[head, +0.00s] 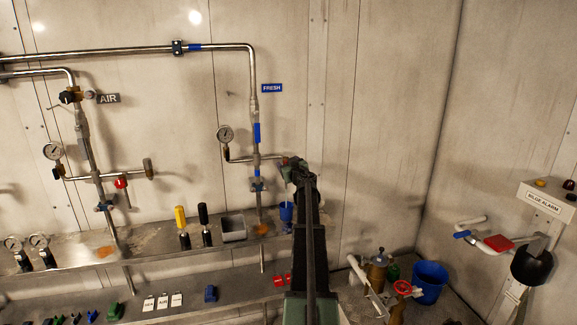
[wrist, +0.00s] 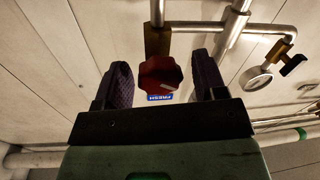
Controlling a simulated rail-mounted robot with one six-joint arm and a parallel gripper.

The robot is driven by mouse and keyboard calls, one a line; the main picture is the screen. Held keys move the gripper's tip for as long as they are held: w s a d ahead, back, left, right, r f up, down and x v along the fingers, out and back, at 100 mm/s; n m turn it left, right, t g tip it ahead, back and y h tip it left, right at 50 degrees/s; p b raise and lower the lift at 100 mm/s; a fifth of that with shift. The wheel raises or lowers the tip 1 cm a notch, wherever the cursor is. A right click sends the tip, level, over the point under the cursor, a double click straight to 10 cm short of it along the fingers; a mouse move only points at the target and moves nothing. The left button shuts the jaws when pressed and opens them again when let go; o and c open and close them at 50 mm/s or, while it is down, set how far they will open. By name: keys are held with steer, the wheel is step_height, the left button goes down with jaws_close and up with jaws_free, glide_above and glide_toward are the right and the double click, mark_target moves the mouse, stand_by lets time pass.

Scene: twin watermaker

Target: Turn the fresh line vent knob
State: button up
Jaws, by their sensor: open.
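The fresh line is a steel pipe with blue bands (head: 257,133) under the blue FRESH sign (head: 271,88). In the wrist view, a dark red faceted knob (wrist: 160,77) sits on the end of a brass-coloured stub. My gripper (wrist: 162,62) is open, with one dark padded finger on each side of the knob and a visible gap on both sides. In the head view, my gripper (head: 292,164) is at the right end of the fresh branch pipe and hides most of the knob. The FRESH sign (wrist: 160,97) appears upside down in the wrist view.
A pressure gauge (head: 225,134) stands left of the fresh pipe. The AIR line (head: 90,150) has its own red knob (head: 121,182). A blue bucket (head: 430,281) stands lower right.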

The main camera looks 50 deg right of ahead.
steer(key=c, duration=0.9)
steer(key=shift+n, duration=0.7)
steer(key=o, duration=0.9)
steer(key=v, duration=1)
steer(key=shift+s+a, duration=0.3)
